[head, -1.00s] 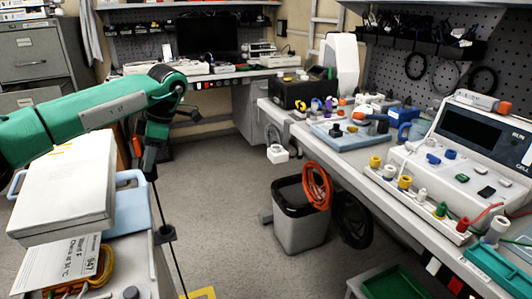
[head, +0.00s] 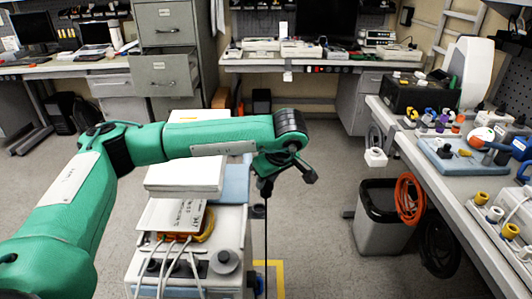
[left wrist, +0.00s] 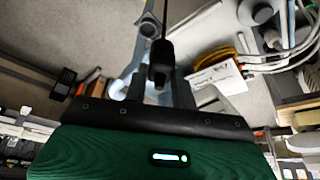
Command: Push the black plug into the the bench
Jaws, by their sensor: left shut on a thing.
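My left gripper (head: 268,176) hangs fingers-down over the aisle just right of the cart, shut on a small black plug (head: 265,188). Its thin black cable (head: 266,240) hangs straight down in front of the cart's right side. In the left wrist view the black plug (left wrist: 161,62) sits between the fingers (left wrist: 160,88), with the cable running off the top edge. The far bench (head: 345,66) has a strip of dark and red fittings (head: 310,69) along its front edge. The plug is well in front of that bench, apart from it. My right gripper is out of view.
A cart (head: 140,270) with a white box (head: 185,175), a paper label and grey cables stands below my left arm. A right-hand bench (head: 460,215) carries equipment. A grey bin (head: 380,235) with an orange cable (head: 408,198) stands beside it. The floor between cart and bin is clear.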

